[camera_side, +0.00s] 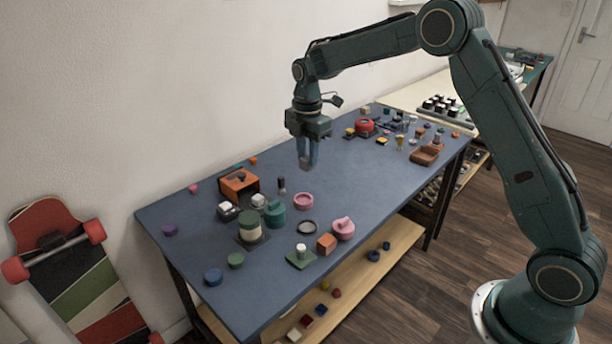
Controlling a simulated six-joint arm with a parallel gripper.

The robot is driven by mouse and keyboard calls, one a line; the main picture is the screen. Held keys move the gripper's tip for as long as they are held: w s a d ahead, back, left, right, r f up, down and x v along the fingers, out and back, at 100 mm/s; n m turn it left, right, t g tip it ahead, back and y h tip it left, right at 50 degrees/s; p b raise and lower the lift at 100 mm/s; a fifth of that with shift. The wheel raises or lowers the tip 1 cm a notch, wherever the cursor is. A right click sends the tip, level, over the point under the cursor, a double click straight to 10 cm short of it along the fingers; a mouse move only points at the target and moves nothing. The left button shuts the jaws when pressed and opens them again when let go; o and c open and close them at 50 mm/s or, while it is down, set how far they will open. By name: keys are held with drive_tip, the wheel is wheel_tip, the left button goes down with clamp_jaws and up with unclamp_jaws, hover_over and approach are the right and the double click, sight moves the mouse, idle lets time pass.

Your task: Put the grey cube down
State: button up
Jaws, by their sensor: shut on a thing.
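My gripper (307,157) points straight down above the middle of the blue-topped table (235,279). It is shut on a small grey cube (305,163), which shows at the tips of its fingers. The cube looks held above the table top, but how high I cannot tell. Part of the cube is hidden by the fingers.
At the right are a brown tray (425,155) and a red round thing (364,126). The table between is mostly clear.

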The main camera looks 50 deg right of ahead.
drive_tip(key=shift+f, duration=0.1)
wheel_tip(320, 180, down, 20)
drive_tip(key=shift+r, duration=0.1)
idle(0.9)
drive_tip(key=o, duration=0.9)
wheel_tip(320, 180, up, 12)
idle(0.5)
drive_tip(key=shift+r, duration=0.1)
idle(0.4)
